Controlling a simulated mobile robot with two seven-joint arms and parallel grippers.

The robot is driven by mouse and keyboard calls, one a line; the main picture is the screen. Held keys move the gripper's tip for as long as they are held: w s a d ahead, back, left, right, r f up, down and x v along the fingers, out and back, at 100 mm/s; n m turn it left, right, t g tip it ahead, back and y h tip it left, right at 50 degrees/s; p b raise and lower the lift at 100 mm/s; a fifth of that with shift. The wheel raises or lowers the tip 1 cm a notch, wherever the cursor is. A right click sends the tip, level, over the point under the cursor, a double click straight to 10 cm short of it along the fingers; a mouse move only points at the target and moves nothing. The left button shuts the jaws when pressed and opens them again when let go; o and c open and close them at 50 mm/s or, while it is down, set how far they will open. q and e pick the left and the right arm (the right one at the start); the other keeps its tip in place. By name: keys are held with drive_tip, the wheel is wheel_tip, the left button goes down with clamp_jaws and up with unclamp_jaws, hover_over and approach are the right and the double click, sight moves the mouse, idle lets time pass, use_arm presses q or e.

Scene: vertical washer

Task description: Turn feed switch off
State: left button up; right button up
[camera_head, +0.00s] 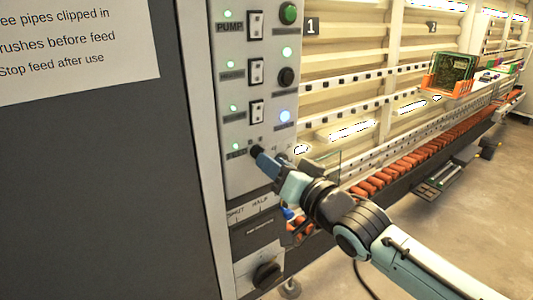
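A grey control panel (222,170) stands upright in the middle of the camera_head view. It has a column of rocker switches: the top one (255,25) is labelled PUMP, with a second (256,71) and a third (257,111) below. The lower labels are too small to read, so I cannot tell which is the feed switch. My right gripper (264,160) is at the lowest row and covers most of whatever control is there. Its fingertips are at or very near the panel; contact and finger gap are unclear. My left gripper is out of view.
Green lamps glow beside the switches, the lowest (235,146) near my fingertips. A green button (289,13), a black button (287,77) and a blue lamp (284,115) are on the right. A dark knob (267,272) sits below. A conveyor with orange rollers (420,155) runs rightward.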

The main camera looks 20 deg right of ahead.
drive_tip(key=shift+p+x, duration=0.35)
drive_tip(key=shift+x, duration=1.15)
drive_tip(key=shift+c, duration=0.3)
clamp_jaws()
drive_tip(key=shift+n, duration=0.4)
drive_tip(key=n, duration=1.1)
